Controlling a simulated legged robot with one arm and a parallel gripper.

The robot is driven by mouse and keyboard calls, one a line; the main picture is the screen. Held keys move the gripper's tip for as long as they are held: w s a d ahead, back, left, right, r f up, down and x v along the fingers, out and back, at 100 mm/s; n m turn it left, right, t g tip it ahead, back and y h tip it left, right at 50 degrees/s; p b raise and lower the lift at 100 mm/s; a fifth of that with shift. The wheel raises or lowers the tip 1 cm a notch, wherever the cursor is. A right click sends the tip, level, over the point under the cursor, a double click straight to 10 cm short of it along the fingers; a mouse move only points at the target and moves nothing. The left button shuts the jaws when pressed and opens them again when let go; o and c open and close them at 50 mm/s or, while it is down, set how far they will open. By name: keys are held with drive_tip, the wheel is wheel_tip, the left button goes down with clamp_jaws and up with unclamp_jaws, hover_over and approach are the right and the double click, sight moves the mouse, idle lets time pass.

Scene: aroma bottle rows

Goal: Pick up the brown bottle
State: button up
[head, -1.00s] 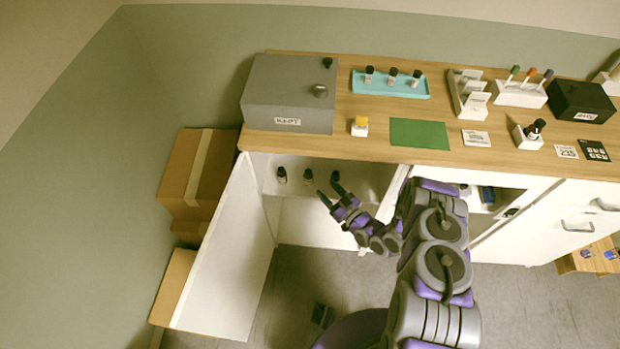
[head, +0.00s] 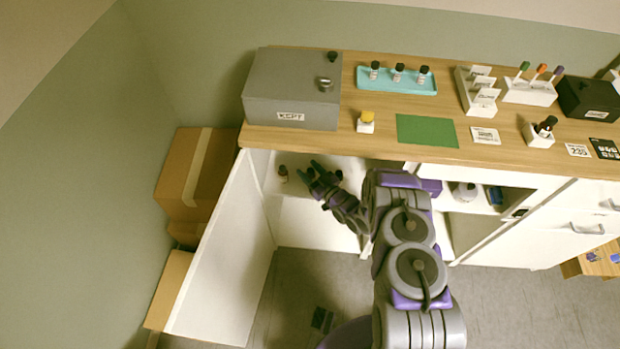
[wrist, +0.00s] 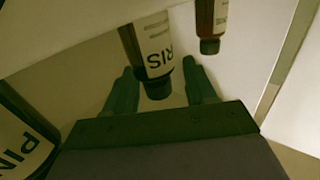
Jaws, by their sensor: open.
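A reddish-brown bottle with a dark cap and white label stands on the cabinet shelf left of my gripper in the head view (head: 283,174). In the wrist view the brown bottle (wrist: 207,22) is at the upper right, outside my fingers. My gripper (head: 309,171) is open inside the cabinet; it also shows in the wrist view (wrist: 158,70). A dark bottle labelled "RIS" (wrist: 155,52) appears upside down in the gap between the fingers, not visibly gripped. Another dark bottle labelled "PIN" (wrist: 20,135) is close at the left. My gripper and arm hide these two in the head view.
The open cabinet door (head: 222,265) bounds the left side, and the wooden countertop (head: 375,145) overhangs the shelf. A grey box (head: 292,95) and a teal tray (head: 396,82) with small bottles stand on top. Cardboard boxes (head: 190,175) are outside, left.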

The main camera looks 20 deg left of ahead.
drive_tip(key=shift+d+r, duration=0.1)
drive_tip(key=shift+d, duration=0.2)
drive_tip(key=c, duration=0.5)
drive_tip(key=shift+a, duration=0.15)
clamp_jaws()
